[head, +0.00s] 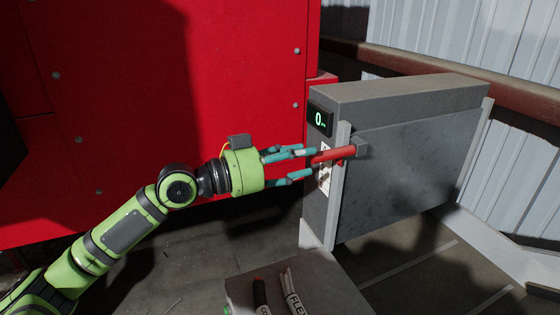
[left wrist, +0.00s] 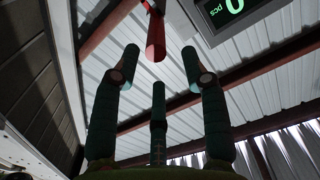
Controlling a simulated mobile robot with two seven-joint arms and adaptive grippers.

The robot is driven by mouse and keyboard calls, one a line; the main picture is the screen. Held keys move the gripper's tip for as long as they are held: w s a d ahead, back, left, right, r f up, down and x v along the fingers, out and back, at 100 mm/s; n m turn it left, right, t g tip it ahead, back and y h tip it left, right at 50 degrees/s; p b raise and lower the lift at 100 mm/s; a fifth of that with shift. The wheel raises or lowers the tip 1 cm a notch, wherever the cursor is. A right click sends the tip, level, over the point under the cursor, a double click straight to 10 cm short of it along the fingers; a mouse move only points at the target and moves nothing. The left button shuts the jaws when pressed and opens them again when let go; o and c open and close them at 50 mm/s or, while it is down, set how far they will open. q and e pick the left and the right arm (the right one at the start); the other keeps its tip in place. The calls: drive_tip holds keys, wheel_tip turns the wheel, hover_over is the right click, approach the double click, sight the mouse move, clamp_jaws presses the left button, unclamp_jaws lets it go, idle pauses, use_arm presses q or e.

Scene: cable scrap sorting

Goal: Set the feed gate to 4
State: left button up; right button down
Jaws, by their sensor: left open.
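The feed gate is a grey box (head: 410,90) with a grey panel. A red handle (head: 338,154) sticks out from its front edge toward the left; its end also shows in the left wrist view (left wrist: 155,38). A small display (head: 319,119) above it reads 0, with "pcs" legible in the left wrist view (left wrist: 225,8). A white scale strip (head: 325,178) lies below the handle, partly hidden and unreadable. My left gripper (head: 310,163) is open at the handle's free end. In the left wrist view the handle end is beyond the fingertips, between the outer two, with no clear contact.
A large red machine wall (head: 200,70) stands behind my left arm. A brown rail (head: 430,65) runs along the corrugated wall.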

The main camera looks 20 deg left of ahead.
use_arm(q)
drive_tip(key=shift+v, duration=2.1)
